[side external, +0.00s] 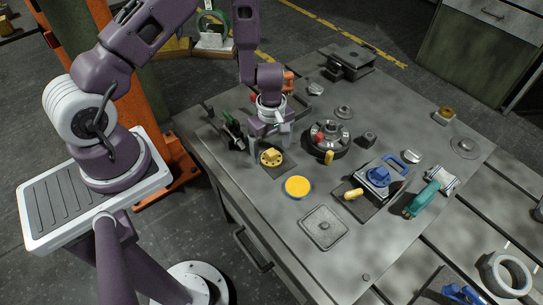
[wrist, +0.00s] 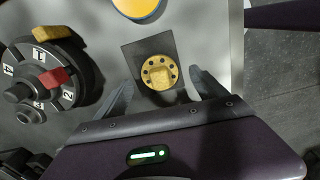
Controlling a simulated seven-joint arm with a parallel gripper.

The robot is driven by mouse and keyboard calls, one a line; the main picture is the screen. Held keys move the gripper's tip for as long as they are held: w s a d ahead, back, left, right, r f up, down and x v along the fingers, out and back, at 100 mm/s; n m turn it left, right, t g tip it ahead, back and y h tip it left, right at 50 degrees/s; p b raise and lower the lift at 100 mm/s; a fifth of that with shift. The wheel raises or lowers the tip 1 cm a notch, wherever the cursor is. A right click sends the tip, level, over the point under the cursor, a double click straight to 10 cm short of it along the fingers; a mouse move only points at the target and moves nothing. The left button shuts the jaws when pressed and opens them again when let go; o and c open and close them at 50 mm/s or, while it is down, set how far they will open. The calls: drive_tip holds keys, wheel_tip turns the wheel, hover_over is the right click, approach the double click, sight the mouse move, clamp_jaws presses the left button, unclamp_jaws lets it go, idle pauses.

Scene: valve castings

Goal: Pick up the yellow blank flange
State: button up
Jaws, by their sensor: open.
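The yellow blank flange (side external: 271,157) is a round piece with a ring of bolt holes and a raised squarish centre. It lies flat on a dark square mat (side external: 285,168) near the table's left edge. In the wrist view the flange (wrist: 159,72) appears between the two fingertips, with its holes facing the camera. My gripper (side external: 270,144) is open and empty, pointing down close above or beside the flange. In the wrist view my gripper (wrist: 161,77) has one finger on each side of it, with visible gaps. I cannot tell the exact height between them.
A plain yellow disc (side external: 298,187) with a blue edge lies in front of the mat. A round dark numbered fixture (side external: 330,139) with red and yellow parts stands to the right. A green-and-black item (side external: 233,130) stands left of my gripper. A square plate (side external: 323,228) lies nearer the front.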

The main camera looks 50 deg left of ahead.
wheel_tip(320, 180, down, 2)
clamp_jaws()
idle(0.4)
